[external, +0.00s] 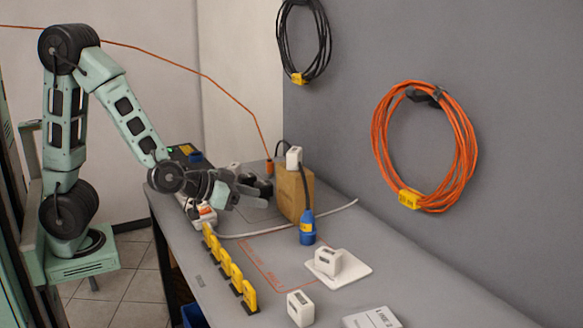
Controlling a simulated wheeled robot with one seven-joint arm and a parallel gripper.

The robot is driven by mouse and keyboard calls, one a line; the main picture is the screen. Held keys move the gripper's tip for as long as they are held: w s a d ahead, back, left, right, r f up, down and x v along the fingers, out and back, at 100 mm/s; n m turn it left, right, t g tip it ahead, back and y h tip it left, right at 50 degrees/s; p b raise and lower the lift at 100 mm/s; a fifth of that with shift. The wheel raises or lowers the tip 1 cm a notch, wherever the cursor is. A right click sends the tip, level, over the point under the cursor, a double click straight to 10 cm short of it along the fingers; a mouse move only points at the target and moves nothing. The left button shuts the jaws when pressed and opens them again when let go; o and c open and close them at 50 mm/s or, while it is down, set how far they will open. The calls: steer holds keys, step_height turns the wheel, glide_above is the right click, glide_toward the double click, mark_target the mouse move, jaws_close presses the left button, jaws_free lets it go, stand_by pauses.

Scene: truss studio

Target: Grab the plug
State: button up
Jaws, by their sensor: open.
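A blue plug (307,230) with a dark upper part hangs or stands at the front of a brown block (290,193); a dark cable runs from it up over the block. My gripper (256,193) is open above the table, to the left of the block and apart from the blue plug. I see nothing between its fingers, though the view of them is small. A small orange connector (269,167) on an orange cable is behind the block. I cannot tell from the picture alone which one the task means.
The grey table (370,249) holds a row of yellow pieces (229,267), a white power strip (203,215), a white block on a plate (328,262), another white block (300,308) and a white cable. Coiled cables hang on the wall. The table's right part is mostly clear.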

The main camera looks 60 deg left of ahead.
steer(key=p, duration=0.5)
glide_toward(308, 210)
steer(key=x, duration=0.4)
steer(key=shift+w+d, duration=0.25)
steer(key=shift+w, duration=0.15)
steer(key=shift+a+f+p+x, duration=0.15)
steer(key=shift+p+x, duration=0.1)
steer(key=shift+x, duration=0.7)
steer(key=shift+a+f+p+x, duration=0.1)
steer(key=shift+p+x, duration=0.15)
steer(key=shift+x, duration=0.65)
steer(key=shift+a+f+p+x, duration=0.15)
steer(key=shift+p+x, duration=0.1)
steer(key=shift+x, duration=0.7)
steer(key=shift+s, duration=0.15)
jaws_close()
